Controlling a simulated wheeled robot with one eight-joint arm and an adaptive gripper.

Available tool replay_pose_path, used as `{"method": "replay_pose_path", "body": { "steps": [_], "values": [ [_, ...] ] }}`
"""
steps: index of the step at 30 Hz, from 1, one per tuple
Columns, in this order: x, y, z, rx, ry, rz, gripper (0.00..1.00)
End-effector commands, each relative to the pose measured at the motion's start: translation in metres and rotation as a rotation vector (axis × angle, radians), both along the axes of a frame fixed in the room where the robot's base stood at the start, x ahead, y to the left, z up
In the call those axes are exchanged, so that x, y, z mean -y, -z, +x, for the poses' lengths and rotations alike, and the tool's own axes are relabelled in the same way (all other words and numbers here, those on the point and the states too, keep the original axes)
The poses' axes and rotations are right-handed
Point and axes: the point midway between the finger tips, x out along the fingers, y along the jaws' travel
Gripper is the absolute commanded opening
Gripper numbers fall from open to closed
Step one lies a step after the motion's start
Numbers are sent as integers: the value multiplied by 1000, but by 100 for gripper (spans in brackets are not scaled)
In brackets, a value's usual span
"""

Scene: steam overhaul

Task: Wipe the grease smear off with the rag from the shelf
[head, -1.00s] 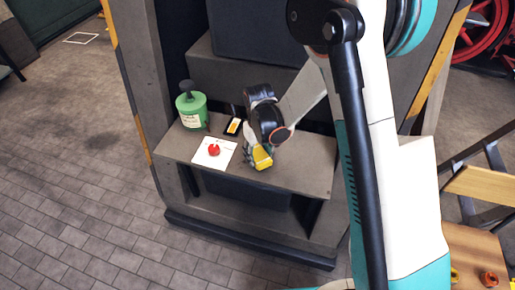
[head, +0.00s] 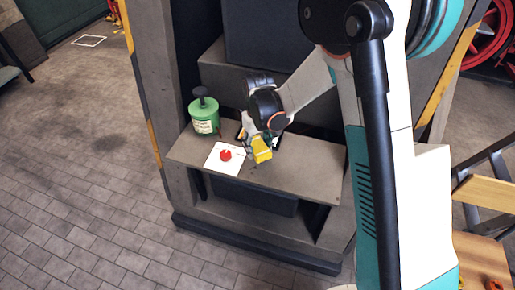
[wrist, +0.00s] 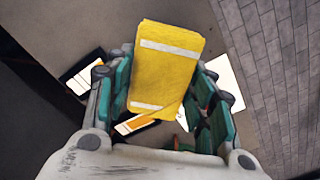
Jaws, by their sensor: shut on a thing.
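My gripper (head: 258,140) is shut on the yellow rag (head: 262,150), a folded yellow block with pale stripes. The rag also shows large in the wrist view (wrist: 168,70), between the teal-padded fingers (wrist: 160,110). It is over the grey shelf (head: 300,178), just right of a white card; I cannot tell whether it touches the surface. A faint dark mark shows on the shelf just below the rag in the head view, but I cannot tell whether it is the grease smear. The surface under the rag is hidden.
A green can (head: 204,116) with a dark top stands at the shelf's left. The white card (head: 214,164) with a red object (head: 226,155) lies in front of it. A dark device with an orange and white face (wrist: 138,122) is close by the gripper. The shelf's right part is clear.

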Motion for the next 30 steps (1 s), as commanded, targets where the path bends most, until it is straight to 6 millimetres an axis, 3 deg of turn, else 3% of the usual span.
{"method": "replay_pose_path", "body": {
  "steps": [8, 25, 28, 30],
  "values": [
    [1, -22, 2, 0, 2, 0, 19],
    [3, -22, 2, 0, 5, 0, 19],
    [18, -23, 0, 0, 40, 0, 19],
    [40, -25, -4, 0, 90, 0, 19]
  ]
}}
